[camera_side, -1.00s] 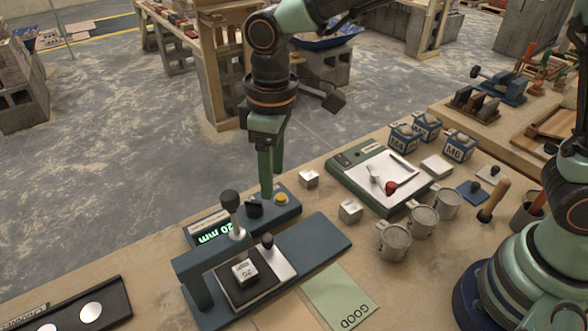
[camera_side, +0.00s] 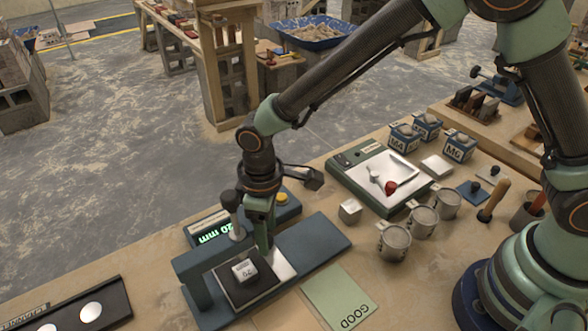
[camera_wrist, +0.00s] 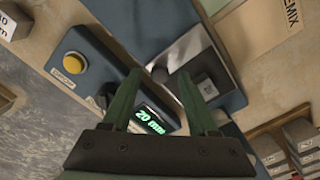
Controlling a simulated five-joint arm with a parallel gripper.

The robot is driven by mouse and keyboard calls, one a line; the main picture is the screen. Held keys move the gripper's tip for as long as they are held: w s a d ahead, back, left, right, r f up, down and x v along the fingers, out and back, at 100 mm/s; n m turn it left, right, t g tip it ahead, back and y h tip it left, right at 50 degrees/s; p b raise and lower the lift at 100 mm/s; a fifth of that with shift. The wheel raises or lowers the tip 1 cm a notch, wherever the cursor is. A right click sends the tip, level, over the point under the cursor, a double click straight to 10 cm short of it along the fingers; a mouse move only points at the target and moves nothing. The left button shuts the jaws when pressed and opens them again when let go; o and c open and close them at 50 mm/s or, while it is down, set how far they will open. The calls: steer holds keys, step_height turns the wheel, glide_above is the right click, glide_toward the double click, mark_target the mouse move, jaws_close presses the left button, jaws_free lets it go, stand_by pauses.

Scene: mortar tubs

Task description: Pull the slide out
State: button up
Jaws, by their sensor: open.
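The slide (camera_side: 283,266) is a bright metal plate with a dark pad, set in the blue-grey press base (camera_side: 325,240). A small metal cube (camera_side: 245,271) sits on the pad. My gripper (camera_side: 264,248) is low over the slide's knob end, pointing down, and hides the knob in the side view. In the wrist view my gripper (camera_wrist: 160,72) is open, with the dark round knob (camera_wrist: 160,75) showing between the fingertips. Contact with the knob cannot be told. The slide (camera_wrist: 188,45) and the cube (camera_wrist: 207,89) also show there.
A display (camera_side: 214,234) reading 20 mm with a yellow button stands behind the press. A tall lever with a dark ball (camera_side: 231,199) rises close beside my gripper. A green GOOD card (camera_side: 340,297) lies in front; metal mugs (camera_side: 394,242) and a loose cube (camera_side: 350,210) are right.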

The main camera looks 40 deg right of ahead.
steer(key=shift+f, duration=0.4)
steer(key=shift+c, duration=0.2)
jaws_close()
stand_by(1.1)
